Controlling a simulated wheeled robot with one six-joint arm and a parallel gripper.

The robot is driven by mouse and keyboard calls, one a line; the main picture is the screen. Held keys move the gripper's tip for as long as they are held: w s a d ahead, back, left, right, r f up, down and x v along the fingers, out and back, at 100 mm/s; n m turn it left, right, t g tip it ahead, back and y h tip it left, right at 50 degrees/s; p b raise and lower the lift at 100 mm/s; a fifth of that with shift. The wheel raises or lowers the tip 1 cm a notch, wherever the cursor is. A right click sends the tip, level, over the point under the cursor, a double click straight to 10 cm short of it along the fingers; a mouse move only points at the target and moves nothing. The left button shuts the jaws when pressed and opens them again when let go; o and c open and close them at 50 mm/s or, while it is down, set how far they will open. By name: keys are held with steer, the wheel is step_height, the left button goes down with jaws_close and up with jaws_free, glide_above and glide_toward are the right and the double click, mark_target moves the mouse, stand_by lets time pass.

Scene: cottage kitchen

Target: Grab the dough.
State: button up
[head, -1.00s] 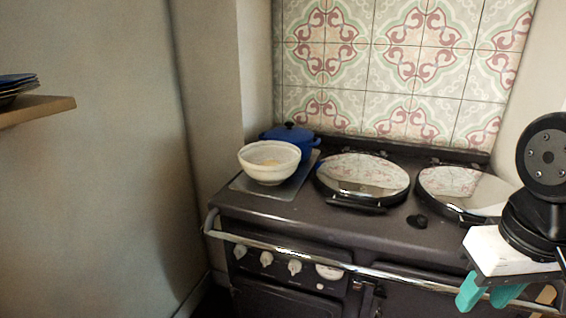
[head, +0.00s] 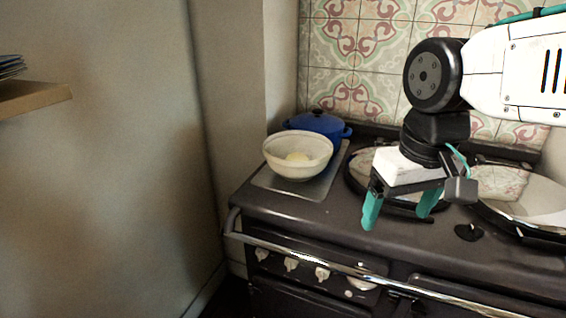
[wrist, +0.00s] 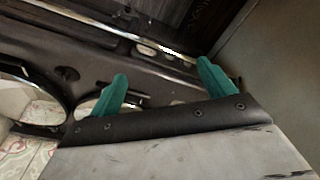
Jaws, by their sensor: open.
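The dough (head: 298,157) is a pale yellowish lump low inside a cream bowl (head: 290,171). Only its top shows over the bowl's rim in the head view. The bowl stands upright on a grey metal plate (head: 315,187) at the left end of the stove. My gripper (head: 396,217) has teal fingers, spread apart and empty. In the head view it appears to the right of the bowl, over the stove's front part. In the wrist view the fingers (wrist: 160,85) are apart with the stove's front edge beyond them. The dough and bowl are not in the wrist view.
A blue lidded pot (head: 317,124) stands right behind the bowl. Round shiny hob lids (head: 520,197) sit to the right. A metal rail (head: 300,261) runs along the stove front. A wooden shelf (head: 35,98) with plates is at the left wall.

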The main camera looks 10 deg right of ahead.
steer(key=w+r, duration=0.3)
steer(key=w, duration=1.1)
glide_above(298, 155)
steer(key=s, duration=0.1)
steer(key=shift+n, duration=0.4)
steer(key=f, duration=1)
steer(key=shift+s+d+f, duration=0.15)
steer(key=shift+s+f, duration=0.05)
steer(key=shift+f, duration=0.05)
steer(key=shift+w+f, duration=0.25)
steer(key=shift+f, duration=0.4)
steer(key=shift+w+f, duration=0.25)
steer(key=shift+f, duration=0.35)
steer(key=f, duration=0.5)
steer(key=shift+w+f, duration=0.35)
steer(key=shift+f, duration=0.05)
steer(key=shift+r, duration=0.1)
steer(key=c, duration=0.9)
step_height(298, 155, up, 10)
